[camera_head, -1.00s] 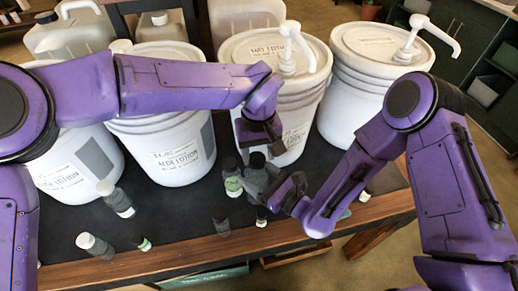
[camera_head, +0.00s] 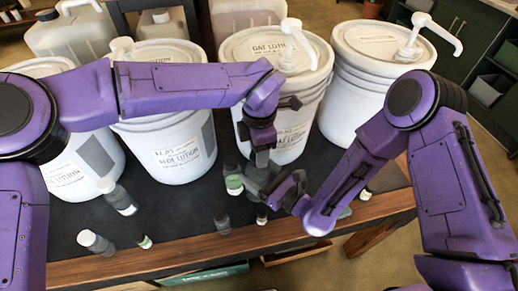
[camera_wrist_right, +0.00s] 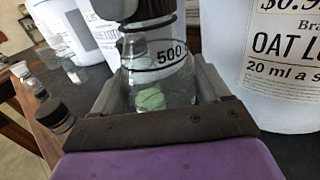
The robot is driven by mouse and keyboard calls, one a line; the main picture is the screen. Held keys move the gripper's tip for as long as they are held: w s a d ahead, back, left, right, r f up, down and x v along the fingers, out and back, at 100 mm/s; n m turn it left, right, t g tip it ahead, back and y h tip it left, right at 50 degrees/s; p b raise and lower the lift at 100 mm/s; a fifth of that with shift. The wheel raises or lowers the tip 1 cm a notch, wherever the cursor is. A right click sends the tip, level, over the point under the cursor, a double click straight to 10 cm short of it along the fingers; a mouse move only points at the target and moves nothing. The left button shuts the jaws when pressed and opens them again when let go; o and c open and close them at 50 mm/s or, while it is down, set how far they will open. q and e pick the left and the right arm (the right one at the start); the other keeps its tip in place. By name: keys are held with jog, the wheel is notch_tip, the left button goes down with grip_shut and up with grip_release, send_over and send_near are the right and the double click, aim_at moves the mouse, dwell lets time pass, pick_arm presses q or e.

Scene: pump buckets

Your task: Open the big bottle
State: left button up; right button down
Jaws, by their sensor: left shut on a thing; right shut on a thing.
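The big bottle (camera_wrist_right: 158,75) is clear with a "500" mark and a dark top (camera_wrist_right: 150,18) in the right wrist view. In the head view only part of it (camera_head: 262,177) shows, grey, between my two grippers. My right gripper (camera_wrist_right: 160,88) is shut around the bottle's body from the side; it also shows in the head view (camera_head: 277,190). My left gripper (camera_head: 260,150) comes down from above and is shut on the bottle's cap. The cap is mostly hidden by the left gripper, and I cannot tell whether it has turned.
Large white lotion buckets (camera_head: 170,150) stand behind on the dark table (camera_head: 180,225), some with pumps (camera_head: 290,45). Small bottles stand around: one with a green label (camera_head: 234,184) close left of the grippers, others (camera_head: 95,242) at front left. The table's wooden front edge (camera_head: 200,253) is near.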

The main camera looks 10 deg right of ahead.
pick_arm(q)
jog(key=shift+w+r+n, duration=0.15)
jog(key=shift+w+n, duration=0.2)
jog(key=shift+n, duration=0.45)
jog(key=o, duration=1.2)
jog(key=shift+s+a, duration=0.1)
jog(key=shift+c, duration=0.2)
